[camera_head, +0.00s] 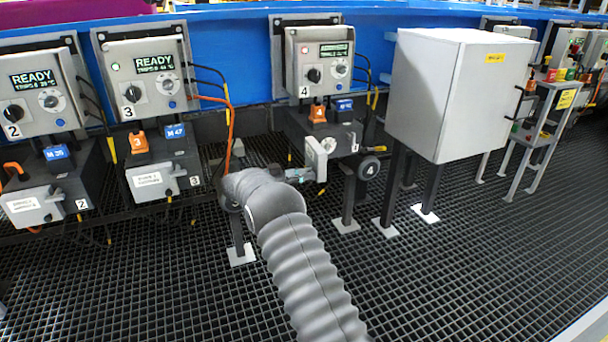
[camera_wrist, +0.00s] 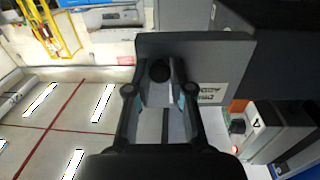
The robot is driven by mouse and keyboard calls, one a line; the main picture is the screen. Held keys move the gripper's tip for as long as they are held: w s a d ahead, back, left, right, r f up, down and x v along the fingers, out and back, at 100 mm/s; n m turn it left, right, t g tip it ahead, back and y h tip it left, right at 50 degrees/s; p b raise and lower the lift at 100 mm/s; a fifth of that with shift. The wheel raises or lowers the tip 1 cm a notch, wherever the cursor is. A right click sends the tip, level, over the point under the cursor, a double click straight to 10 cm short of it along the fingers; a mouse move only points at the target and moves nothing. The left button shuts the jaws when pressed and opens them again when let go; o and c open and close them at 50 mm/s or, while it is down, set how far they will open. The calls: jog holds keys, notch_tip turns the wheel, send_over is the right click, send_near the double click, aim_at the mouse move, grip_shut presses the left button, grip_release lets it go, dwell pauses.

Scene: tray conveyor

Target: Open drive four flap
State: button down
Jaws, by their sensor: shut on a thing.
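The drive four flap (camera_head: 315,158) is a light grey plate in the head view, standing out from the dark drive four housing (camera_head: 338,135) and turned at an angle to its front. My gripper (camera_head: 299,174) is at its near side, at the end of my grey sleeved arm. In the wrist view my gripper (camera_wrist: 158,92) has its two fingers closed around the flap's round black knob (camera_wrist: 160,70). The grey flap plate (camera_wrist: 208,58) spreads behind the fingers, with upside-down lettering on it. The inside of the housing is mostly hidden in the head view.
The drive four control box (camera_head: 320,62) hangs above the housing. A round black handwheel (camera_head: 370,166) marked 4 sits just right of the flap. A large grey cabinet (camera_head: 440,95) stands farther right. Drive three's flap (camera_head: 155,180) lies flat at left.

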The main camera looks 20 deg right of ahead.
jog(key=shift+w+r, duration=0.1)
jog(key=shift+r, duration=0.15)
jog(key=c, duration=1)
grip_release()
jog(key=shift+f, duration=0.1)
jog(key=shift+a, duration=0.1)
jog(key=a, duration=1.2)
jog(key=shift+s, duration=0.4)
jog(key=shift+d, duration=0.1)
